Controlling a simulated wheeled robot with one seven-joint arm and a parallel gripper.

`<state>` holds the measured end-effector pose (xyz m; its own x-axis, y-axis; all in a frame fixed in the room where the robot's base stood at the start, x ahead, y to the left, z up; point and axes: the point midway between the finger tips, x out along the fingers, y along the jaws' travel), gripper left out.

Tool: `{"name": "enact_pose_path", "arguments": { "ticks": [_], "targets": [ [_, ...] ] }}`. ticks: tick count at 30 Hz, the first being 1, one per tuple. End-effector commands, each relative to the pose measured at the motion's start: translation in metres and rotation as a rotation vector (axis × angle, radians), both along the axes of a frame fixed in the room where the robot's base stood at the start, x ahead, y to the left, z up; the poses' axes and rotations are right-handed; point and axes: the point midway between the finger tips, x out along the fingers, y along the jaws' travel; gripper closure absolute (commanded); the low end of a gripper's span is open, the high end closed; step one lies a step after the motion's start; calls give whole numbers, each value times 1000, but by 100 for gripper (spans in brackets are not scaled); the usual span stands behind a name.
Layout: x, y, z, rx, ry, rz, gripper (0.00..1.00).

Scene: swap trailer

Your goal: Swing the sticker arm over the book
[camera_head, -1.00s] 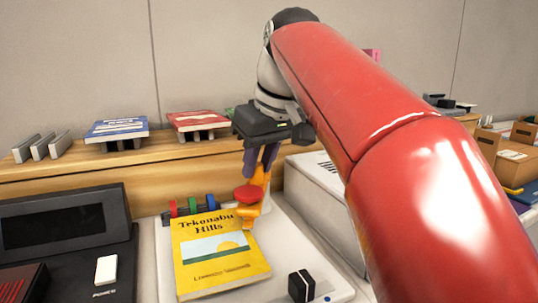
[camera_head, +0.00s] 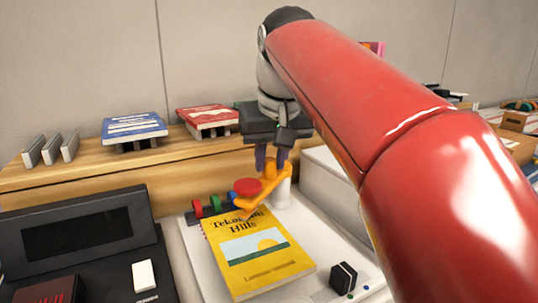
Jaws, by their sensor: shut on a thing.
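The yellow book (camera_head: 262,262), titled "Tekonabu Hills", lies flat on a white base plate. The orange sticker arm (camera_head: 268,188) runs from a white post (camera_head: 283,195) behind the book toward the lower left. Its tip overlaps the book's top edge in the picture; I cannot tell its height above the cover. A red round knob (camera_head: 246,186) shows beside the arm. My gripper (camera_head: 270,166) points down with its purple fingers shut on the sticker arm near the post. The exact contact is partly hidden by the fingers.
Red, green and blue rings (camera_head: 214,205) stand left of the sticker arm. A black cube (camera_head: 343,276) is at the book's lower right. A black console (camera_head: 78,235) is on the left, a white box (camera_head: 335,185) on the right. A wooden shelf (camera_head: 90,178) runs behind.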

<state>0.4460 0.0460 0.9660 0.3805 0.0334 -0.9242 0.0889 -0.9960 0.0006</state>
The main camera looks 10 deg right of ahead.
Motion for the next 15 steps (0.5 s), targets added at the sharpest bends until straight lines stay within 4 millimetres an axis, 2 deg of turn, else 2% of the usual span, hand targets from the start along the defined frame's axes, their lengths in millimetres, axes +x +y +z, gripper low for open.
{"name": "enact_pose_path", "arguments": {
  "ticks": [8, 9, 13, 15],
  "targets": [
    [1, 1, 1, 2, -5, 1, 100],
    [1, 1, 1, 2, -4, 1, 71],
    [1, 1, 1, 2, -3, 1, 54],
    [0, 1, 1, 2, -3, 1, 54]
  ]
}}
